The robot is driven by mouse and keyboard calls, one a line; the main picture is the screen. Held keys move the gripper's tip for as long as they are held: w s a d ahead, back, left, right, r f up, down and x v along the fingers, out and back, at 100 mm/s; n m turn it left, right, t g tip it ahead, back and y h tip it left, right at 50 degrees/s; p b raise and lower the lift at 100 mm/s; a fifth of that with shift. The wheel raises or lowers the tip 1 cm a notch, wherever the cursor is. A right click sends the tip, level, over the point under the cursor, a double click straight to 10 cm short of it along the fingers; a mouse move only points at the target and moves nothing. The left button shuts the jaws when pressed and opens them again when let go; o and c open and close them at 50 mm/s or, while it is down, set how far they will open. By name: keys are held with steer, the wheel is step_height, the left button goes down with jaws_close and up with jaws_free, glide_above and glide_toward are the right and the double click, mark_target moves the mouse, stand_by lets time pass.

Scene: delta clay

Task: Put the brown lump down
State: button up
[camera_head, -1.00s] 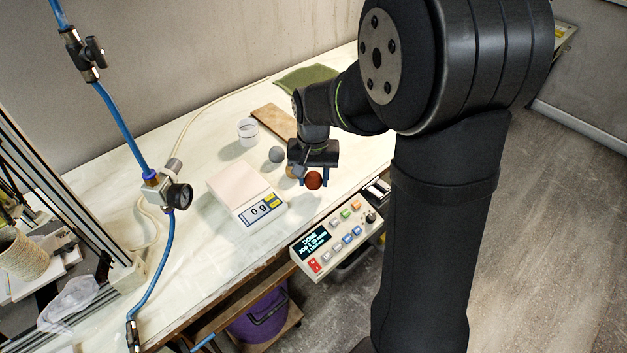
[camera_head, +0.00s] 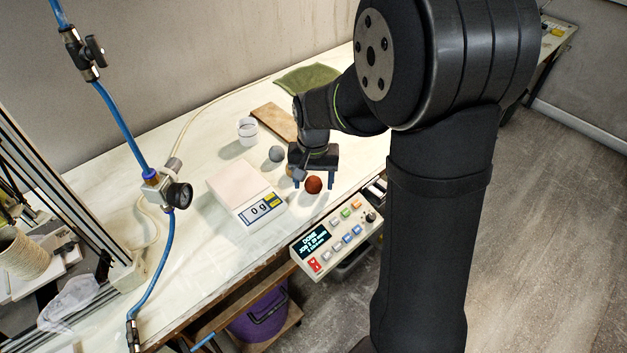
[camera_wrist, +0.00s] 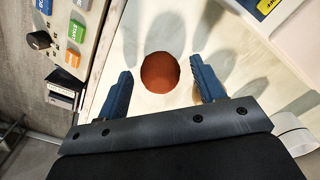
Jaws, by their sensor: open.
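The brown lump (camera_head: 313,185) is a round reddish-brown ball resting on the pale table, to the right of the scale. In the wrist view the brown lump (camera_wrist: 160,73) sits between and a little beyond the fingertips, with a gap on both sides. My gripper (camera_head: 313,179) is open above and around the lump; its blue fingers also show in the wrist view (camera_wrist: 162,85). It holds nothing.
A white scale (camera_head: 243,192) reading 0 g stands left of the lump. A grey ball (camera_head: 276,154), a white cup (camera_head: 247,131), a wooden board (camera_head: 274,121) and a green cloth (camera_head: 306,79) lie behind. A control panel (camera_head: 337,238) is at the front edge.

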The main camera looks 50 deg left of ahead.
mark_target(313, 179)
step_height(313, 179, up, 12)
steer(key=shift+f, duration=0.15)
stand_by(0.4)
step_height(313, 179, down, 13)
steer(key=shift+r, duration=2.45)
